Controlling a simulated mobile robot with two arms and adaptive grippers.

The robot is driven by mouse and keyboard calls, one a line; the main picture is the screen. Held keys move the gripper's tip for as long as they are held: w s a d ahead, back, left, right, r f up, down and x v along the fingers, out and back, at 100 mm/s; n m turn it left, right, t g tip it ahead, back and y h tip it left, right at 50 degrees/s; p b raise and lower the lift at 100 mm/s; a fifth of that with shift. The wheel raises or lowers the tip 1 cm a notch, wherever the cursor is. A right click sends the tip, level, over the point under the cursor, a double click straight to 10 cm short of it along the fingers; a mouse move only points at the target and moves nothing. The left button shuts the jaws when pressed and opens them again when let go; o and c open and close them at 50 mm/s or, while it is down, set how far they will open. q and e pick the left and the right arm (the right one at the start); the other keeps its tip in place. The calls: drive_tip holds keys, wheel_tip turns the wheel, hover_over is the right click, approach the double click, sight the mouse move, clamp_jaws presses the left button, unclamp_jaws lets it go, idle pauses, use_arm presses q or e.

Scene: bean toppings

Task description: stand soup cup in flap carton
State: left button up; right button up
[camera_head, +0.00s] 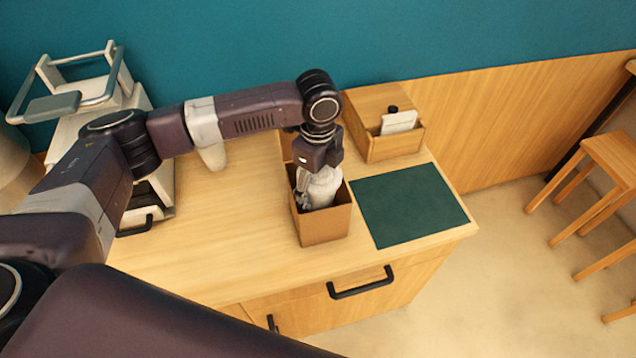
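The brown flap carton (324,228) stands open at the top near the front of the wooden counter. A raised flap shows at its back left. A whitish soup cup (324,187) is inside the carton opening, and its lower part is hidden by the front wall. My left gripper (309,198) points down into the carton from above. One grey finger lies along the cup's left side; the other finger is hidden, so I cannot tell whether the grip is closed. I cannot see whether the cup rests on the carton floor. My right gripper is out of view.
A dark green mat (408,205) lies bare to the right of the carton. A wooden box (382,150) with a white card stands behind. A whitish object (212,156) stands behind my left arm. A white machine (150,190) is at left. The counter left of the carton is clear.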

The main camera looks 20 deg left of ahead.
use_arm(q)
drive_tip(key=shift+f+b, duration=0.45)
drive_tip(key=shift+f, duration=1.35)
drive_tip(key=o, duration=1)
